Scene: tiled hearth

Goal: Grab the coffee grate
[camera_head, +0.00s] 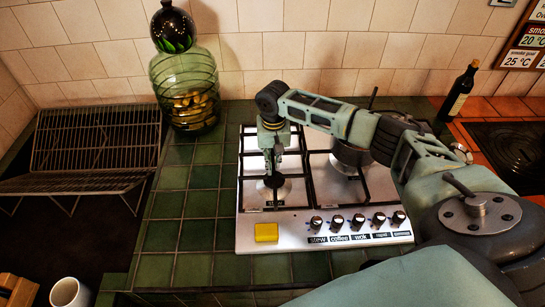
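The steel gas hob (292,229) is set in the green tiled counter. Black pan supports (316,200) span its burners. I cannot single out a separate coffee grate; a "coffee" label (338,239) sits under one knob. My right arm reaches in from the right, and its gripper (272,172) points down at the front left burner (283,190). The fingers are dark, small and close to the burner and support bars. Whether they touch or hold anything is unclear. My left gripper is out of view.
A pot (345,157) stands partly behind my arm. A green glass jar (186,95), dark bottle (457,94), wire rack (95,140) and white mug (68,293) surround the hob. Counter left of it is clear.

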